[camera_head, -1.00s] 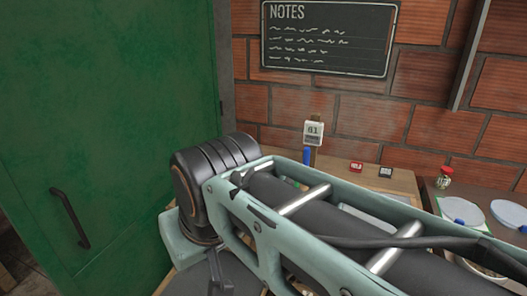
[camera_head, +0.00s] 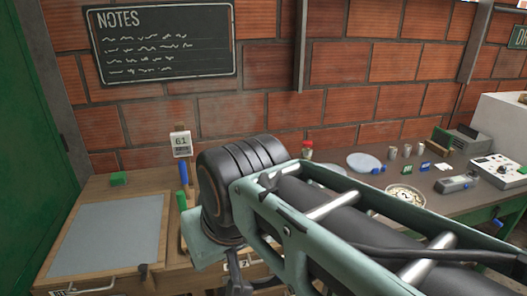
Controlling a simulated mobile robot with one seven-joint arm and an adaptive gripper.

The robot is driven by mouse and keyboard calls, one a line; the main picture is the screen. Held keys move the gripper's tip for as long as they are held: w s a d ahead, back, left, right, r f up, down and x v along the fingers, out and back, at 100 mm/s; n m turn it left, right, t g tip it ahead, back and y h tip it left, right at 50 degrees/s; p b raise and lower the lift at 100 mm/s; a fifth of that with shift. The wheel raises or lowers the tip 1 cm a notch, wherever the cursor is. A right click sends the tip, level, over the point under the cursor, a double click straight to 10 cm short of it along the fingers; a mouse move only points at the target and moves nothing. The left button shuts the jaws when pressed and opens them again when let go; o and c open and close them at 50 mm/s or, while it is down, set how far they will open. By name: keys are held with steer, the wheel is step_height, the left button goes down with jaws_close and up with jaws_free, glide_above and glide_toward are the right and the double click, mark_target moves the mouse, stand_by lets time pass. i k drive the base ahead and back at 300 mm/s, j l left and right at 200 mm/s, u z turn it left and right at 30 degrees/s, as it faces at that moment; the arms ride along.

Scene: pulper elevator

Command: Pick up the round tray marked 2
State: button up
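A round tray (camera_head: 421,204) with a pale rim stands on the dark counter, right of the middle, just beyond my arm. It holds small pale-brown bits, and a dark mark that looks like a 2 shows at its centre. Two other round pale-blue dishes are near it: one (camera_head: 364,162) farther back, and one (camera_head: 326,176) partly hidden behind my arm. My arm fills the lower middle of the view. Dark parts that look like my gripper (camera_head: 238,275) hang below its near joint, left of the tray and well apart from it. I cannot tell whether the fingers are open.
A wooden desk with a grey mat (camera_head: 108,233) is at the left, beside a green door (camera_head: 25,150). Cups (camera_head: 407,151), a handheld device (camera_head: 455,184) and a white control box (camera_head: 496,170) occupy the right counter.

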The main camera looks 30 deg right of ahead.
mark_target(404, 200)
steer(key=z, duration=2.25)
steer(key=i+l+u, duration=0.15)
steer(key=u, duration=0.2)
steer(key=i+l+u, duration=0.1)
steer(key=l+u, duration=0.3)
steer(key=i+l+u, duration=0.1)
steer(key=l, duration=0.25)
steer(key=i+l+u, duration=0.15)
steer(key=l, duration=0.15)
steer(key=i+l, duration=0.1)
steer(key=l, duration=0.35)
steer(key=i+l, duration=0.15)
steer(key=l, duration=0.3)
steer(key=i+l+u, duration=0.1)
steer(key=l, duration=0.35)
steer(key=i+l, duration=0.1)
steer(key=l, duration=0.4)
steer(key=i+l, duration=0.1)
steer(key=l, duration=0.35)
steer(key=u, duration=0.05)
